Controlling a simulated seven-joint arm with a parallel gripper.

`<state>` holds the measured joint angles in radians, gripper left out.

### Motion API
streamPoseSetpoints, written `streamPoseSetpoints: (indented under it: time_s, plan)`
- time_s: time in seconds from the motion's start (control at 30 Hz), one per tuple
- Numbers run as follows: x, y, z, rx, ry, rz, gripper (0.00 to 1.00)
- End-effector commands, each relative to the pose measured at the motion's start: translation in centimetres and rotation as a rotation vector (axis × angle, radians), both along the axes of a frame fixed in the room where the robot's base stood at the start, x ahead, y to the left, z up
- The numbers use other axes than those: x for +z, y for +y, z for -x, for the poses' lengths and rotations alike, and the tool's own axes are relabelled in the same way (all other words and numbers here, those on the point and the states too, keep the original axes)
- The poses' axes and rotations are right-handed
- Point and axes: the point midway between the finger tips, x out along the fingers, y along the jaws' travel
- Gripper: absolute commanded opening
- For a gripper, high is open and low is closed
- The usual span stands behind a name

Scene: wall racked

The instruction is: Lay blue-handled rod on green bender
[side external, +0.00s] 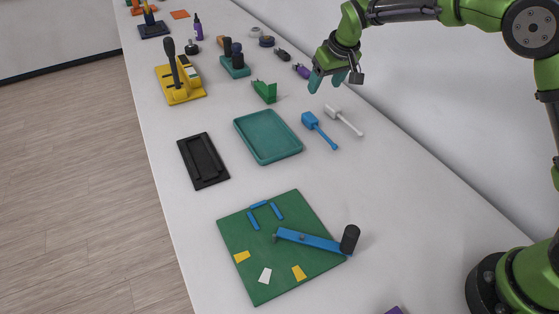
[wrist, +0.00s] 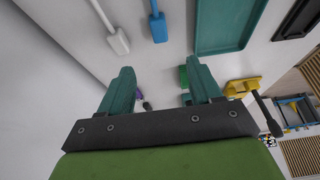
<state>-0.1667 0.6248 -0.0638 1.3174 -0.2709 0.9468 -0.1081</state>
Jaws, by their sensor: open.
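The blue-handled rod (side external: 320,131) lies on the white table right of the teal tray, its block end toward the back; its blue block end (wrist: 158,27) shows at the top of the wrist view. The green bender (side external: 232,228) is a flat green board at the front, with a blue lever (side external: 310,239), a black knob, small blue bars and yellow and white patches. My gripper (side external: 328,80) is open and empty above the table, behind the rod. Its two teal fingers (wrist: 160,85) are apart in the wrist view.
A similar white rod (side external: 343,120) lies close beside the blue one, on its right; it also shows in the wrist view (wrist: 118,41). A teal tray (side external: 268,157), black tray (side external: 184,150), green block (side external: 264,92) and yellow stand (side external: 198,94) stand around. The wall borders the right.

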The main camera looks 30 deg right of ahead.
Motion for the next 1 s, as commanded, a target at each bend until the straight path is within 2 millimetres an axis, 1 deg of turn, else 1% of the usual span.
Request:
streamPoseSetpoints:
  time_s: [0.03,0.1,0.2,0.33,0.4,0.63,0.8,0.9,1.0]
  plan:
    - [-1.2,0.0,-0.4,0.0,0.004,0.0,0.64]
    - [-2.7,-0.1,-1.0,-0.001,0.003,0.001,0.64]
    - [-4.7,-0.1,-1.8,-0.002,0.004,0.0,0.64]
    - [-6.9,-0.1,-2.7,-0.002,0.003,-0.001,0.64]
    - [-7.7,-0.1,-3.1,-0.001,0.001,-0.002,0.64]
    - [-9.2,-0.1,-3.6,-0.002,0.002,-0.002,0.64]
    - [-11.8,-0.2,-4.2,-0.001,0.003,-0.002,0.64]
    - [-12.9,-0.2,-4.8,-0.001,0.0,-0.002,0.64]
    - [-13.4,-0.2,-5.0,-0.001,-0.001,-0.002,0.64]
